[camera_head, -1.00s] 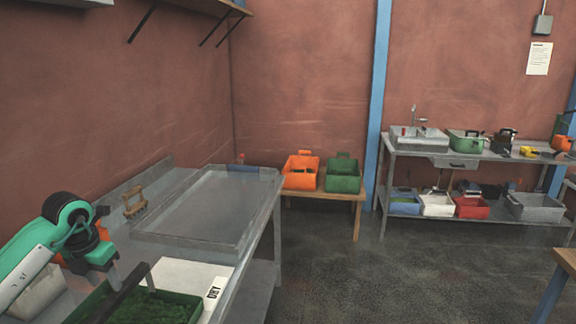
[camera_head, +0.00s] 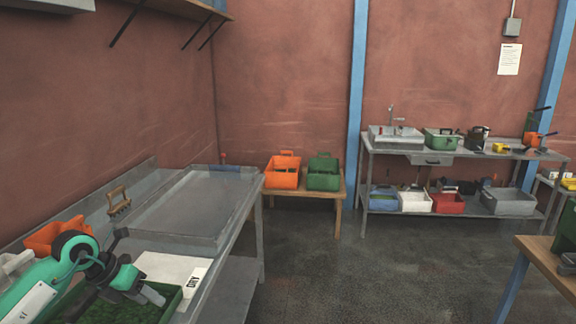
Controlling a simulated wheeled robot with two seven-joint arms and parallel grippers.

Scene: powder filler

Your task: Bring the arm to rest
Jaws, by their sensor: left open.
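My left arm, teal with dark joints, comes in from the lower left. My left gripper (camera_head: 142,286) is over a green tray (camera_head: 172,308) filled with green material. The gripper is open, and I see nothing held in it. I cannot tell whether it touches the tray or its contents. The forearm and wrist hide the left part of the tray. My right gripper is not in view.
A white board labelled DRY (camera_head: 168,268) lies behind the green tray. An orange bin (camera_head: 52,237) and a wooden-handled tool (camera_head: 119,204) are nearby on the metal bench (camera_head: 226,213). Open floor (camera_head: 370,265) lies to the right, with a wooden table (camera_head: 535,246) beyond.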

